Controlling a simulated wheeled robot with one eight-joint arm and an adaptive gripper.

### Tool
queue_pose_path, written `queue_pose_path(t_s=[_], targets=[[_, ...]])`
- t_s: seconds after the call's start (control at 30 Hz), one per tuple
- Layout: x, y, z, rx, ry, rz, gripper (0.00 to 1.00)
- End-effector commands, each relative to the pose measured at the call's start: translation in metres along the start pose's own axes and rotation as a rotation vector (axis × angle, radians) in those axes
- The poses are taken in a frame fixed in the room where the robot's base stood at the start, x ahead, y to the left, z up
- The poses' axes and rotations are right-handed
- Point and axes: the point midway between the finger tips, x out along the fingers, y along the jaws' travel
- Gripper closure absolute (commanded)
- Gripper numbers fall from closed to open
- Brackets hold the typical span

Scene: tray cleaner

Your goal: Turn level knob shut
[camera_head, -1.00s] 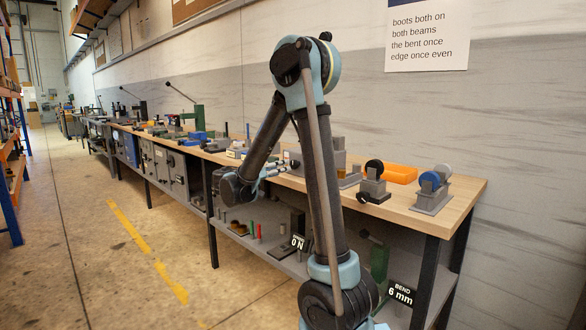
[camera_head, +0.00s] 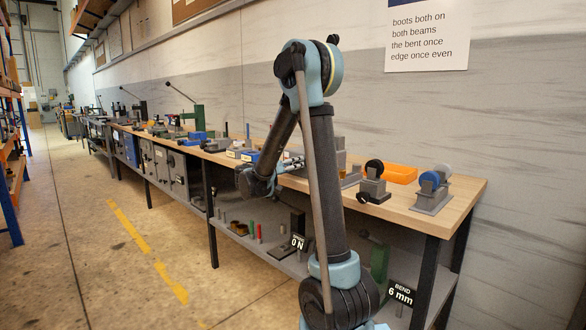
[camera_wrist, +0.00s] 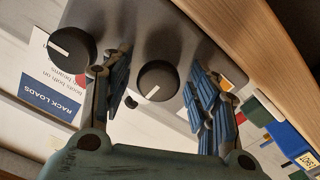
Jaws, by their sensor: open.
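In the wrist view, a round black knob (camera_wrist: 157,82) with a white pointer line sits on a grey panel (camera_wrist: 145,25). It lies between the blue-padded fingers of my gripper (camera_wrist: 160,65), which is open, with gaps visible on both sides. A second black knob (camera_wrist: 72,48) with a white line is on the same panel, outside the fingers to the left. I see no label telling which knob is the level one. In the head view, my gripper (camera_head: 290,164) is over the bench's front edge, partly hidden by my arm; the knobs cannot be made out there.
The wooden bench top (camera_head: 455,205) carries an orange tray (camera_head: 398,174) and grey fixtures with rollers (camera_head: 433,190) on the right. Blue and green blocks (camera_wrist: 285,138) show at the wrist view's right. A lower shelf (camera_head: 290,265) holds small parts. The floor on the left is clear.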

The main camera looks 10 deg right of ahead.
Motion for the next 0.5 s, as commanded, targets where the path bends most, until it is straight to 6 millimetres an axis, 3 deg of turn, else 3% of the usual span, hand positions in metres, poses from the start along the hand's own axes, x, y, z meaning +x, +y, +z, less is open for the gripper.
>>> queue_pose_path(t_s=[0.03, 0.2, 0.5], targets=[[-0.0001, 0.0000, 0.0000, 0.000, 0.000, 0.000, 0.52], [-0.0002, -0.0001, 0.0000, 0.000, 0.000, 0.000, 0.91], [-0.0002, -0.0010, -0.0003, -0.036, 0.000, -0.002, 0.91]])
